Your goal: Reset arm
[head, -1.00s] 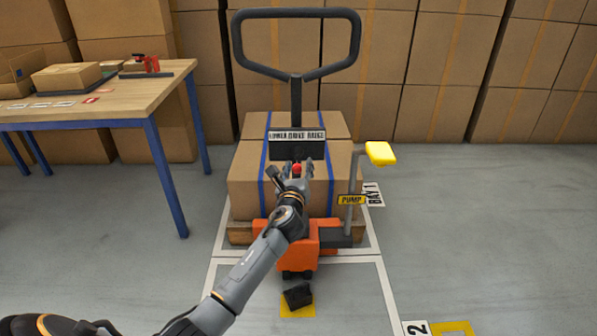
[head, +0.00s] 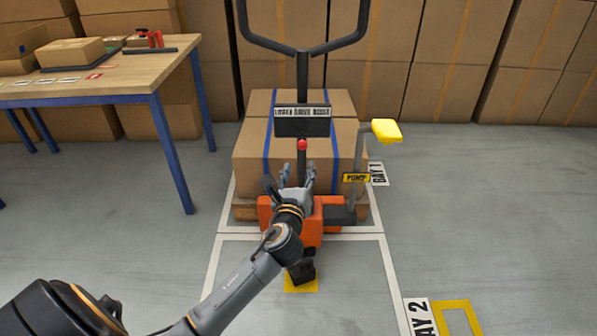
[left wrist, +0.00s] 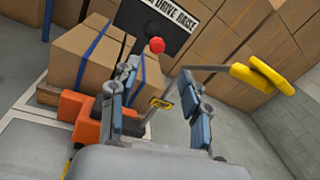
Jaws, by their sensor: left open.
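My left gripper (head: 291,184) is open and empty in front of the orange pallet jack (head: 264,212), below the red knob (head: 302,145) of its control lever. In the left wrist view, its two fingers (left wrist: 165,110) stand apart, with the red knob (left wrist: 157,45) beyond them. A yellow pump pedal (head: 386,131) stands on a grey post to the right. My right gripper is in neither view.
Strapped cartons (head: 250,157) stand on a pallet behind the jack. A wooden table (head: 120,82) with boxes and a red tool is at left. Stacked boxes (head: 450,60) line the back. Floor at right is clear, with white bay lines and a yellow-framed square (head: 458,315).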

